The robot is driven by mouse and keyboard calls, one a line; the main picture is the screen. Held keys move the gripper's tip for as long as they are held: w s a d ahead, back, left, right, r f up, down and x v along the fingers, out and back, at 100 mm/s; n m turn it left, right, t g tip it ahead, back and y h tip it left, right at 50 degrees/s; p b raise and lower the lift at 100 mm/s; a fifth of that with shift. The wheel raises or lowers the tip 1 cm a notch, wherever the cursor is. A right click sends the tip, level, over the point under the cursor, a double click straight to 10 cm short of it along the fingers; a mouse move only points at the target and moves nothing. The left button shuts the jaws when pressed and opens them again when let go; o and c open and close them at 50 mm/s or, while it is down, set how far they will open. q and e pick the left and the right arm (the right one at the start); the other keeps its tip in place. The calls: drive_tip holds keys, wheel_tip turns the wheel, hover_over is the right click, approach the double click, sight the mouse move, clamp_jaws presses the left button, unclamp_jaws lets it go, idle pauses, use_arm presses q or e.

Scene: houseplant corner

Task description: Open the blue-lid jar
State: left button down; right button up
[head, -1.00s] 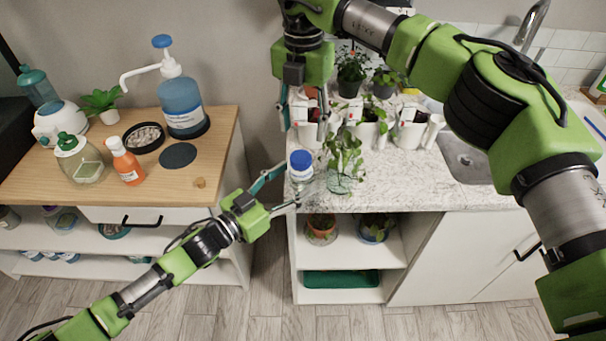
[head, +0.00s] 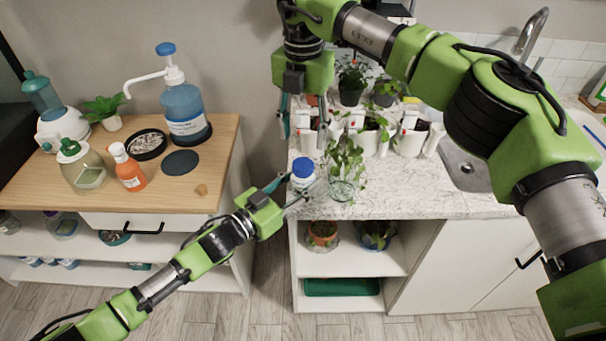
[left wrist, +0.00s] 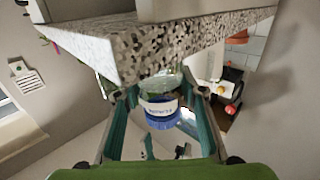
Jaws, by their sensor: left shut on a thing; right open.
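The blue-lid jar (head: 302,175) is small and white with a blue lid, and looks upright in the head view. My left gripper (head: 300,186) is shut on its body from the left. In the left wrist view the jar (left wrist: 160,108) sits between the fingers, its white label and blue lid showing. My right gripper (head: 304,118) points down, open and empty, beyond and above the jar in the picture. The two are apart.
The speckled counter (head: 400,202) lies behind the jar, with white planters (head: 409,139) and a leafy plant in a glass (head: 342,189) close to the right. A wooden cabinet top (head: 120,195) at left holds a blue pump bottle (head: 187,110) and other bottles.

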sight(303, 164)
drive_tip(key=m, duration=1.3)
drive_tip(key=shift+f, duration=4)
drive_tip(key=shift+c, duration=0.5)
